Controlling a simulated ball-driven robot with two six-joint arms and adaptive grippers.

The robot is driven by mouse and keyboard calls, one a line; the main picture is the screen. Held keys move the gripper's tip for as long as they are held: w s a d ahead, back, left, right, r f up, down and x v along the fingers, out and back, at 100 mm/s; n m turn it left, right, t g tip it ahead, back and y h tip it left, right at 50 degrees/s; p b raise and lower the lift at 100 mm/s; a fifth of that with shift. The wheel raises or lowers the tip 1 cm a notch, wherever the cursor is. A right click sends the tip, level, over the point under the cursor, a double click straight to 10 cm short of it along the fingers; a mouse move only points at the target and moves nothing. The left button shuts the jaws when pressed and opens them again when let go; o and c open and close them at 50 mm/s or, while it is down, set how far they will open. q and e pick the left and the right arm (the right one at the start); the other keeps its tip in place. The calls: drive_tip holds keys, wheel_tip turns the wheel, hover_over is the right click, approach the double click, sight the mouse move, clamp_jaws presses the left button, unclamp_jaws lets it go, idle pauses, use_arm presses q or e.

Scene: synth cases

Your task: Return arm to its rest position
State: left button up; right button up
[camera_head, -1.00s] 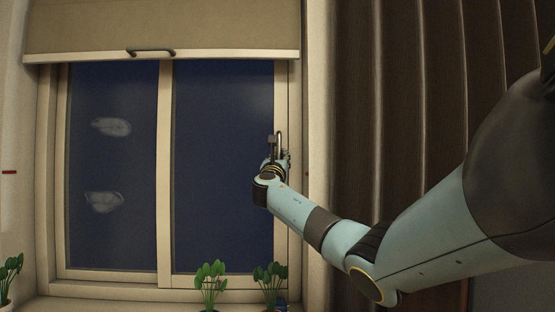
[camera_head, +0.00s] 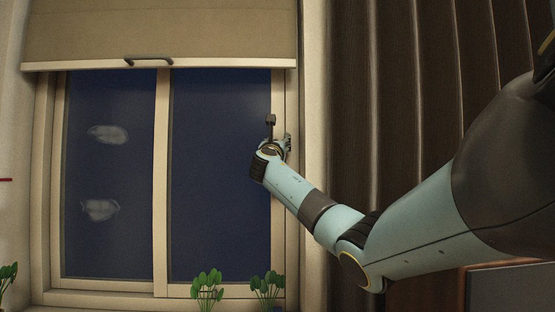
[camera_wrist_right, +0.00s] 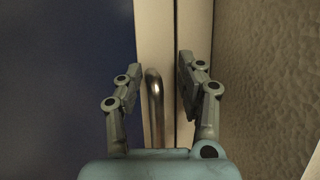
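My right arm comes in from the right of the head view, and its gripper (camera_head: 275,133) is at the right edge of the window (camera_head: 163,190). In the right wrist view the gripper (camera_wrist_right: 159,72) is open, its two fingers wide apart. A metal bar handle (camera_wrist_right: 155,108) on the pale window frame (camera_wrist_right: 160,30) shows between the fingers, nearer the left one. Neither finger visibly grips it; exact depth to it cannot be told. My left gripper is not in view.
A blind (camera_head: 165,30) with a dark handle (camera_head: 148,61) hangs above. Potted plants (camera_head: 207,285) (camera_head: 267,288) stand along the window's bottom edge. A dark pleated curtain (camera_head: 410,100) is behind my right arm. A grey panel (camera_head: 510,288) shows at lower right.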

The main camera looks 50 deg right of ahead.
drive_tip(key=shift+r, duration=1.2)
